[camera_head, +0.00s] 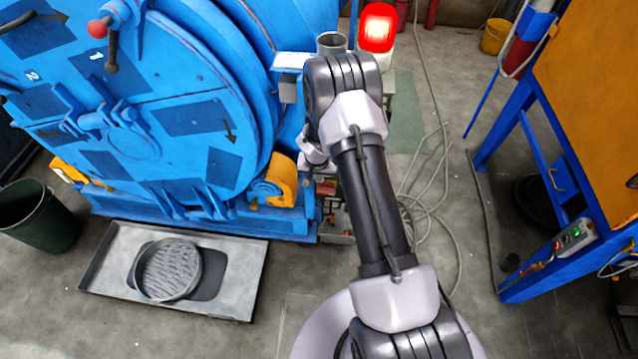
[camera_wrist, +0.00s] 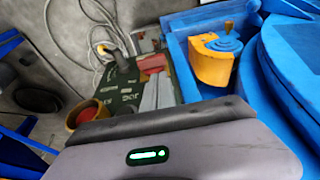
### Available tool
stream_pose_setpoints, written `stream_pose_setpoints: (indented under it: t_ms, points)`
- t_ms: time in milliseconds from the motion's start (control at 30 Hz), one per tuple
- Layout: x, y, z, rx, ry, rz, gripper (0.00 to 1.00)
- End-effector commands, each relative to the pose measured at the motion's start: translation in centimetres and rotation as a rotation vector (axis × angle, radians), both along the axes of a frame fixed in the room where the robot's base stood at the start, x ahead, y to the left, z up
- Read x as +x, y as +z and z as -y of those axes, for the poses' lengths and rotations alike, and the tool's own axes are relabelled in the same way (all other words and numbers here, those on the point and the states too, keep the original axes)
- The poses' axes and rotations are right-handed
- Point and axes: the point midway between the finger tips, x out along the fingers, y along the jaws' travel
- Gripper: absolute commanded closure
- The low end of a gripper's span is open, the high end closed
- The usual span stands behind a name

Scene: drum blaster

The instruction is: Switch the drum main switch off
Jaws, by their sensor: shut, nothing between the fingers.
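A dark green control panel (camera_wrist: 122,92) shows in the wrist view, with white lettering, a red button (camera_wrist: 86,114) in a yellow surround and a grey knob or lever (camera_wrist: 116,42) at its far end. I cannot tell which part is the drum main switch or how it is set. My gripper (camera_wrist: 158,80) is shut and empty; its grey fingers appear over the panel, close to a red part (camera_wrist: 152,62). Contact cannot be told. In the head view my arm hides the gripper and most of the panel. The blue drum (camera_head: 150,110) stands left.
A lit red lamp (camera_head: 378,27) stands behind my arm. A yellow-orange bracket (camera_wrist: 210,60) on the blue frame is close right of the fingers. Loose cables (camera_head: 425,205) lie on the floor. A blue frame (camera_head: 510,150) stands right; a metal tray (camera_head: 105,285) lies left.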

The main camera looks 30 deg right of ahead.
Motion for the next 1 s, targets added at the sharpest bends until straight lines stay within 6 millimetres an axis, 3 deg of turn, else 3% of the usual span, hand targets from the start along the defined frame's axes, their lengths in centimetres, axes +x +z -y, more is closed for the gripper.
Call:
stream_pose_setpoints:
  t_ms: [200,433,1000]
  points:
    - [0.9,-4.5,0.7,0.000,0.000,-0.002,1.00]
    - [1.8,-8.0,1.3,0.000,-0.001,-0.001,1.00]
    - [2.1,-9.0,0.9,-0.007,0.005,-0.013,1.00]
